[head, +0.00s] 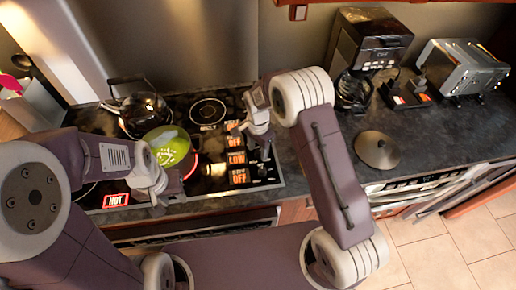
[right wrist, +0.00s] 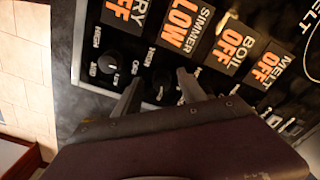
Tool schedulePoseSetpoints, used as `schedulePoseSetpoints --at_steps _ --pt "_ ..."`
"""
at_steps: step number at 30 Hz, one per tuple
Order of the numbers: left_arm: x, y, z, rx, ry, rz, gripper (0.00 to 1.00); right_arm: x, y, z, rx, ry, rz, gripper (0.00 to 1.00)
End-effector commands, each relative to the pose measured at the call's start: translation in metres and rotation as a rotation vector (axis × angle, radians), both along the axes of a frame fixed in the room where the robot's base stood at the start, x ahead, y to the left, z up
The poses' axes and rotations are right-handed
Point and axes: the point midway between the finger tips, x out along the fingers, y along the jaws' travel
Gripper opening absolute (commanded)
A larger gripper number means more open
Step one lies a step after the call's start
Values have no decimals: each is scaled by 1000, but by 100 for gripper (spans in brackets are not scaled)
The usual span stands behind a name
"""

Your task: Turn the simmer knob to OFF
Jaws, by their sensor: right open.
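The simmer label reads LOW in orange on the control panel in the head view (head: 236,158) and the right wrist view (right wrist: 182,28). The dark simmer knob (right wrist: 161,84) is below that label, between the fingertips of my right gripper (right wrist: 160,79). Contact with the knob cannot be made out. In the head view my right gripper (head: 264,152) is over the panel, its jaws apart. My left gripper (head: 158,198) is at the front of the stove, beside the pot; its jaws are unclear.
A pot with green contents (head: 170,148) and a dark kettle (head: 143,112) stand on the stove. A HOT sign (head: 116,200) glows. The fry knob (right wrist: 112,64) sits close beside the right gripper. A lid (head: 377,150) lies on the right counter.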

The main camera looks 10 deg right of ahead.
Motion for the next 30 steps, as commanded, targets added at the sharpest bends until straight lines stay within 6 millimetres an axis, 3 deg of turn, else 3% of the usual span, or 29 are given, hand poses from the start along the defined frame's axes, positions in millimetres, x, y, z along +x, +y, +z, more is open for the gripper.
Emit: schedulePoseSetpoints --at_steps 5,10,20,30 --pt "0 0 0 0 0 0 36 0 0 0 0 0 0 48" --pt "0 0 0 0 0 0 36 0 0 0 0 0 0 1" --pt "0 0 0 0 0 0 36 0 0 1 0 -1 30 0" --pt "0 0 3 0 0 0 36 0 0 2 0 -1 254 0"
